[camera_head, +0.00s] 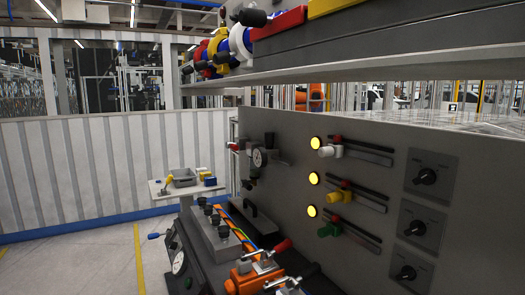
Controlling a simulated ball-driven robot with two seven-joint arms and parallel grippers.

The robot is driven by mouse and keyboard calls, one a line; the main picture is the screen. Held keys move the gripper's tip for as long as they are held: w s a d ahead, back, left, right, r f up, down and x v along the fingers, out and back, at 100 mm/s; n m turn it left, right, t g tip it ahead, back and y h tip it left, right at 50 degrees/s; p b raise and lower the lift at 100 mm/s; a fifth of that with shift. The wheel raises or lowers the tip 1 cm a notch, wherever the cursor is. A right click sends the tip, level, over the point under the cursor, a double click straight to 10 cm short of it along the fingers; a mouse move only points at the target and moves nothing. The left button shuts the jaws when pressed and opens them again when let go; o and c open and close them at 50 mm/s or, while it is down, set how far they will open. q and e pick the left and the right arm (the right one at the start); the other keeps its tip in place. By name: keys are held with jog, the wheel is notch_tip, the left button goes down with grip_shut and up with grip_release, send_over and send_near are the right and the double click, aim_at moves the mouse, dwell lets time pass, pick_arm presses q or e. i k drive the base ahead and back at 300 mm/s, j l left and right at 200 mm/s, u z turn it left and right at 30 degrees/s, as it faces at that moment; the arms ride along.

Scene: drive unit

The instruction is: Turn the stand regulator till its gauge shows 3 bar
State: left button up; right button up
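A regulator (252,172) with a small round white-faced gauge (258,158) is mounted on the left part of the grey panel. A black knob (270,140) stands above the gauge, and a small red part sits to its left. The gauge's needle and numbers are too small to read. A second round gauge (178,262) is on the dark unit at the lower left; its reading cannot be told either. Neither of my grippers is in view, so nothing shows at the regulator.
The grey panel (375,150) carries yellow lamps, sliders and rotary knobs. Orange clamps (245,277) with red handles stand in front of it. A shelf (350,68) hangs above. A small table (160,188) with a grey tray is behind at left. Floor (100,262) at lower left is clear.

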aim_at(269, 137)
jog(key=i+j+z, duration=0.15)
jog(key=j, duration=0.35)
jog(key=i+j+z, duration=0.1)
jog(key=j, duration=0.4)
jog(key=i+j+z, duration=0.15)
jog(key=j, duration=0.35)
jog(key=i+j+z, duration=0.1)
jog(key=j, duration=0.45)
jog(key=i+j+z, duration=0.15)
jog(key=j, duration=0.35)
jog(key=i+j+z, duration=0.1)
jog(key=j, duration=0.3)
jog(key=i+j+z, duration=0.15)
jog(key=i+j, duration=0.15)
jog(key=i+j+z, duration=0.1)
jog(key=j, duration=0.45)
jog(key=i+j+z, duration=0.15)
jog(key=j, duration=0.3)
jog(key=i+j+z, duration=0.1)
jog(key=i+j, duration=0.15)
jog(key=j, duration=0.25)
jog(key=i+j+z, duration=0.15)
jog(key=j, duration=0.3)
jog(key=j+z, duration=0.1)
jog(key=j, duration=0.4)
jog(key=i, duration=0.05)
